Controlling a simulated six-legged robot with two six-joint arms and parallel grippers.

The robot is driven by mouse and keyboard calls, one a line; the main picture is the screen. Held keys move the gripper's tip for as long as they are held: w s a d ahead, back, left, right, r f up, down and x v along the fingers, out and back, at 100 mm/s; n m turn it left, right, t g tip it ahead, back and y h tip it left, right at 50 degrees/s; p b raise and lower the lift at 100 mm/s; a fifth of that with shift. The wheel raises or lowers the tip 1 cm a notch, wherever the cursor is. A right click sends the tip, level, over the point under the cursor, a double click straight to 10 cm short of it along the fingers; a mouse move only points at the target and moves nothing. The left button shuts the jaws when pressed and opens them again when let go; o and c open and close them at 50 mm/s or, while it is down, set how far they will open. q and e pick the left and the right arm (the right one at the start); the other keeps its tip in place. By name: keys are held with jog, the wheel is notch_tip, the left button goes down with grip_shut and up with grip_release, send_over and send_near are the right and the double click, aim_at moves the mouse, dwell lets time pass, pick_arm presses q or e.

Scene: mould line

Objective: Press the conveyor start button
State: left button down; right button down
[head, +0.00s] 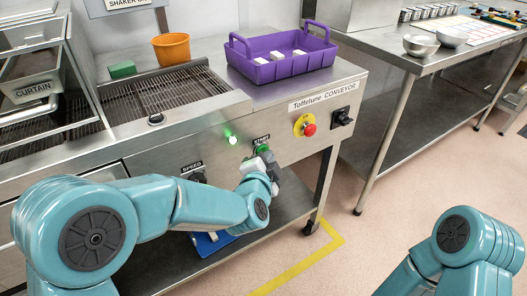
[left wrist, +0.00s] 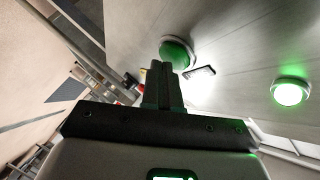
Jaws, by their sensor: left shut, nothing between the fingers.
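The green start button (head: 261,149) is on the steel front panel of the conveyor (head: 303,145), with a small label above it. In the left wrist view the green button (left wrist: 178,52) is straight beyond my fingertips, partly hidden by them. My left gripper (head: 270,163) is shut and empty, its tips right in front of the button. In the left wrist view its closed fingers (left wrist: 164,68) overlap the button's lower edge; I cannot tell whether they touch it. My right gripper is not in view; only part of my right arm shows at the lower right.
A lit green lamp (head: 232,139) is left of the button, above the speed knob (head: 197,176). A red stop button (head: 309,129) and a black switch (head: 341,117) are to the right. A purple crate (head: 283,70) and an orange pot (head: 171,49) stand on top.

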pick_arm(q)
jog(key=shift+s+d, duration=0.35)
jog(key=shift+s, duration=0.1)
jog(key=s+d, duration=0.1)
jog(key=s, duration=0.1)
jog(key=s+d, duration=0.2)
jog(key=shift+p, duration=0.4)
dwell(0.6)
